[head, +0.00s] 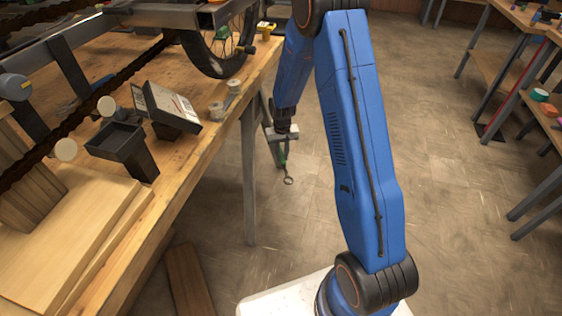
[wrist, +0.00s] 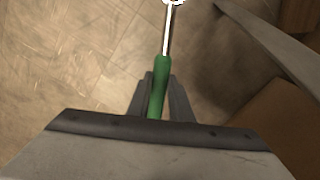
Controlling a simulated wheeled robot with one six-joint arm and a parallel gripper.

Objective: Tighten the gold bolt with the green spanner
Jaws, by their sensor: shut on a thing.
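My gripper (head: 281,160) hangs over the floor just right of the workbench edge in the head view. It is shut on the green spanner (wrist: 158,85), which has a green handle and a bright metal shaft. In the wrist view the spanner points away from the jaws, and its head is cut off by the top edge. In the head view the spanner's ring end (head: 289,181) points down toward the floor, clear of the bench. I cannot make out the gold bolt for certain in either view.
The wooden workbench (head: 190,165) carries a trike frame with a wheel (head: 222,45), a dark stand with a tilted panel (head: 168,105) and stacked boards (head: 60,235). A bench leg (head: 249,175) stands close to my gripper. Open floor (head: 450,150) lies to the right, before another bench.

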